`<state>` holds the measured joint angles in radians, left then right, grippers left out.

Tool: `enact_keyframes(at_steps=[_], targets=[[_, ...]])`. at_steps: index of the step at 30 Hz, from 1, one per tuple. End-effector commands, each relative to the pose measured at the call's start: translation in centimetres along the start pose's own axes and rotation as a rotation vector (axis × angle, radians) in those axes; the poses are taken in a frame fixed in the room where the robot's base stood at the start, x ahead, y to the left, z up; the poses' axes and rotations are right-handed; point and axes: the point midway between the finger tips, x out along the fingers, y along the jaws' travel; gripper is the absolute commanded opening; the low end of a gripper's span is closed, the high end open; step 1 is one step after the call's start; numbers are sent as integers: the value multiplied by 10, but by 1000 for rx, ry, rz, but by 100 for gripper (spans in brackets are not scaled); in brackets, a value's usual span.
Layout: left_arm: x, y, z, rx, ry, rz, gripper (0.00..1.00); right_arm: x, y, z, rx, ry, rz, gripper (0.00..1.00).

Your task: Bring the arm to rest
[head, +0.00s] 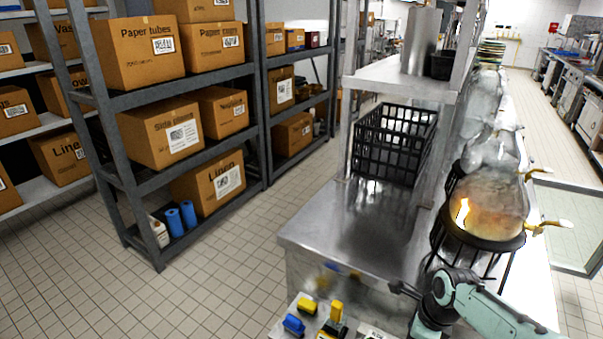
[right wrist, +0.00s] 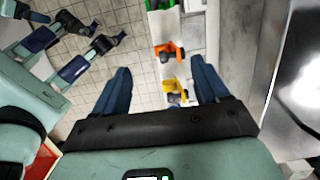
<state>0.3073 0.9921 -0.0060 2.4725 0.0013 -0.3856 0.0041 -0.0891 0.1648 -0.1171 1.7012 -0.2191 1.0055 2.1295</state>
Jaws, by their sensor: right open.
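My right arm (head: 490,309) comes in from the lower right in the head view, over the near end of the steel counter. My right gripper (right wrist: 162,85) is open in the right wrist view. Its two dark blue fingers stand wide apart with nothing between them touching either one. Beyond the gap, lower down, lie an orange item (right wrist: 168,50) and a yellow item (right wrist: 176,90) on a pale narrow surface.
The steel counter (head: 320,238) carries a black crate (head: 393,142) and a glass vessel (head: 492,205) on a black stand, with a flame-like glow. Shelves with cartons (head: 183,133) stand left; the tiled aisle (head: 240,240) is clear.

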Motion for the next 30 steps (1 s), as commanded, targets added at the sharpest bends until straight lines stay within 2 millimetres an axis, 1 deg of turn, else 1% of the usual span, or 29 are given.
enact_keyframes(at_steps=[1, 3, 5, 6, 8, 9, 11, 12, 14, 15, 17, 18, 21, 24, 27, 30], targets=[[0, 0, 0, 0, 0, 0, 100, 0, 0, 0, 0, 0, -1, 74], [-1, 0, 0, 1, 0, 0, 100, 51, 10, 0, -155, 0, 43, 74], [-1, 0, 0, 0, 0, 0, 100, 87, 19, -1, -282, -13, 62, 74], [-1, 0, 0, 0, 0, 0, 100, 110, 27, -3, -366, -23, 75, 74], [-1, 1, -1, 1, 1, 0, 100, 145, 42, -7, -492, -41, 96, 74], [-2, 1, -1, 1, 2, 1, 100, 169, 54, -11, -580, -55, 109, 74], [-2, 1, -1, 1, 2, 1, 100, 203, 75, -18, -713, -80, 129, 74], [-2, 1, -1, 1, 2, 1, 100, 225, 92, -24, -803, -99, 139, 74], [-2, 1, -1, 1, 2, 1, 100, 255, 119, -34, -937, -129, 153, 74], [-2, 1, -1, 1, 1, 1, 100, 272, 138, -42, -1026, -149, 159, 74], [-3, 1, 0, 1, 1, 1, 100, 295, 169, -53, -1156, -179, 166, 74], [-3, 1, 0, 1, 1, 1, 100, 307, 189, -60, -1240, -199, 168, 74], [-3, 2, -1, 1, 1, 1, 100, 327, 235, -76, -1425, -240, 167, 74], [-4, 2, -1, 1, 2, 1, 100, 336, 270, -88, -1572, -269, 162, 74], [-4, 2, -1, 1, 2, 1, 100, 339, 291, -95, -1668, -285, 155, 74], [-4, 2, -1, 1, 2, 1, 100, 340, 301, -98, -1718, -292, 149, 74]])
